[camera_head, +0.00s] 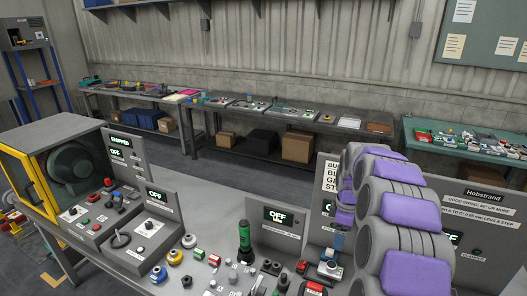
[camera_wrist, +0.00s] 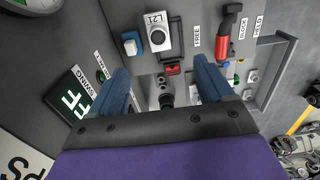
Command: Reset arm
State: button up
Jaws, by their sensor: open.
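My gripper (camera_wrist: 162,75) shows in the wrist view with its two blue fingers spread apart and nothing held between them. Its fingers are over a grey control panel. A dark round knob (camera_wrist: 167,99) and a small red part (camera_wrist: 172,69) show in the gap behind them; I cannot tell how far below they lie. In the head view my grey and purple arm is folded at the right, in front of the panels, and hides part of them.
A grey bench holds several control panels, with an OFF display (camera_head: 279,216) and a green-and-black cylinder (camera_head: 244,240). A yellow-framed machine (camera_head: 42,178) stands at left. A long side table (camera_head: 262,113) runs along the wall. Grey floor (camera_head: 262,170) lies clear between.

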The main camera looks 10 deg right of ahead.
jog(key=s+a+r+m, duration=0.2)
jog(key=s+a+r, duration=0.1)
jog(key=s+a, duration=0.45)
jog(key=s+a+r+m, duration=0.3)
jog(key=s+a+r, duration=0.1)
jog(key=s+a, duration=0.35)
jog(key=s+a+f+m+g, duration=0.1)
jog(key=s+a+m, duration=0.1)
jog(key=s, duration=1)
jog(key=s+a+f+m+b, duration=0.1)
jog(key=s+a+m, duration=0.2)
jog(key=s, duration=0.9)
jog(key=shift+a+f+m+g, duration=0.15)
jog(key=shift+f+m+g, duration=0.25)
jog(key=shift+m, duration=0.2)
jog(key=shift+w, duration=0.1)
